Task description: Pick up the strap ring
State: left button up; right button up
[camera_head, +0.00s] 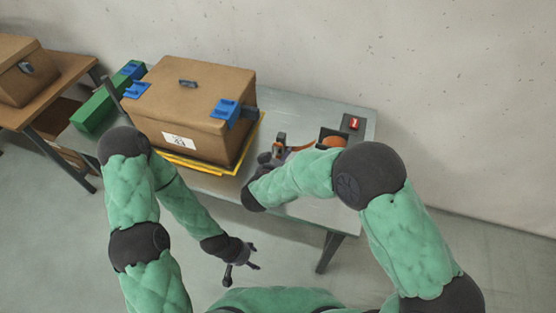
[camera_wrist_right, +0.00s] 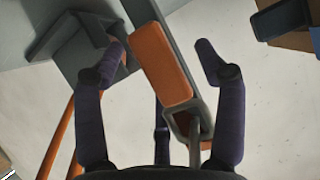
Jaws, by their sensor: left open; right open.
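In the right wrist view, a grey bar with an orange pad (camera_wrist_right: 162,65) lies between the fingers of my right gripper (camera_wrist_right: 160,47). A grey loop, which looks like the strap ring (camera_wrist_right: 204,112), is at its lower end, nearer the palm. My right gripper is open, with a finger on either side and visible gaps to the pad. In the head view, my right forearm hides much of this spot on the table. My left gripper (camera_head: 240,264) is open and empty, low in front of the table.
A large brown box (camera_head: 190,100) with blue clasps stands on yellow sheets on the grey table (camera_head: 300,108). A green block (camera_head: 95,110) is left of it. An orange round item (camera_head: 331,142) and a red switch (camera_head: 354,123) are at the right. Another table (camera_head: 62,88) stands left.

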jog(key=c, duration=1.2)
jog(key=shift+r, duration=0.1)
